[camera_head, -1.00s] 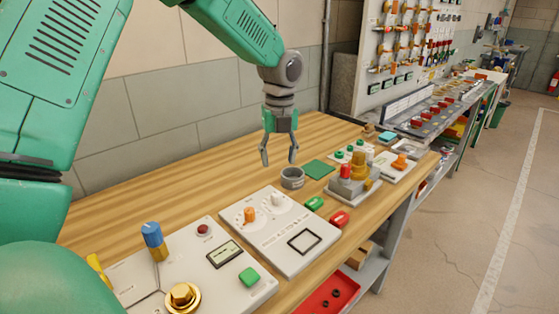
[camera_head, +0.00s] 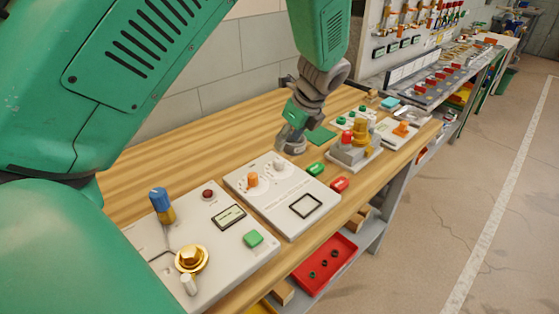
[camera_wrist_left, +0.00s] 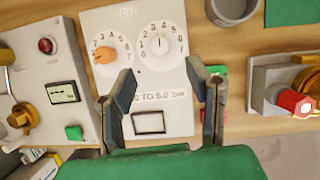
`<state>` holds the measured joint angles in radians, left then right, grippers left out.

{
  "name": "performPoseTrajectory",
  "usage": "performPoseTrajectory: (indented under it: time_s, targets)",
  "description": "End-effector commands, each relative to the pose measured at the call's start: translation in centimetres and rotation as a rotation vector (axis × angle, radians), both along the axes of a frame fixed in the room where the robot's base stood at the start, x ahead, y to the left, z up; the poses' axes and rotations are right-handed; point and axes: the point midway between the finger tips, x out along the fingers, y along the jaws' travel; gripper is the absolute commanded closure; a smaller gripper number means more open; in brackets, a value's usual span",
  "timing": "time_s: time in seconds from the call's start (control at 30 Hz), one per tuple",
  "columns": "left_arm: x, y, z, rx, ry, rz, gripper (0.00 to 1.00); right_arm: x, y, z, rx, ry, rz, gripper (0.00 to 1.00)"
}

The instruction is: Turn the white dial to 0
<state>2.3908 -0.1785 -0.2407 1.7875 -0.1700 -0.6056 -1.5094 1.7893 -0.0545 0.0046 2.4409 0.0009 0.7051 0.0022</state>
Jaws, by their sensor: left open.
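The white dial (camera_head: 279,165) is a small white knob on a round numbered scale, on a pale panel (camera_head: 318,222) lying on the wooden bench. In the left wrist view, the white dial (camera_wrist_left: 160,45) stands right of an orange dial (camera_wrist_left: 104,55); its knob looks roughly upright on the scale, but its exact number is too small to tell. My left gripper (camera_head: 290,136) is open and empty, behind the white dial in the head view. In the left wrist view, its fingertips (camera_wrist_left: 161,74) are spread apart, below the white dial in the picture. My right gripper is not in view.
A grey cup (camera_wrist_left: 232,8) stands right of the panel in the left wrist view. Red and green pieces (camera_head: 340,184) lie beside the panel. Left is another panel with a blue-topped knob (camera_head: 160,200) and a brass knob (camera_head: 191,257). A red tray (camera_head: 325,262) sits lower.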

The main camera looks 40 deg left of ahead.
Motion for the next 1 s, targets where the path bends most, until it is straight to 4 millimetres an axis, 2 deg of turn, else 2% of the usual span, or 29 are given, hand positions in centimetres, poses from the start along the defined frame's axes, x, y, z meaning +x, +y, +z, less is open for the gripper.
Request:
performPoseTrajectory:
  time_s: [0.03,0.2,0.4,0.6,0.87,0.9,0.97,1.0]
  targets:
    - [-0.1,0.4,-1.3,0.001,0.005,0.0,0.56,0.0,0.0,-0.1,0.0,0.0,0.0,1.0]
    - [-0.1,1.6,-4.5,0.003,0.003,-0.001,0.56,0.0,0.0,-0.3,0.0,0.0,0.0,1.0]
    - [0.0,2.7,-7.4,0.004,0.002,-0.002,0.56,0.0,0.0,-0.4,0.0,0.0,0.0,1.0]
    - [0.0,3.4,-8.7,0.002,0.001,-0.002,0.56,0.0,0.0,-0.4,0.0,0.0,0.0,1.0]
    - [0.0,3.5,-8.8,0.002,0.0,-0.002,0.56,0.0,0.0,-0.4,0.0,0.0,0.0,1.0]
    - [0.0,3.5,-8.8,0.002,0.0,-0.003,0.59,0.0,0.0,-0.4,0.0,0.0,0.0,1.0]
    - [0.1,3.5,-8.8,0.002,0.0,-0.003,0.8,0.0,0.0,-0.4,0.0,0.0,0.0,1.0]
    - [0.1,3.5,-8.8,0.002,0.0,-0.003,0.94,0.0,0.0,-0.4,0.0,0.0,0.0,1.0]
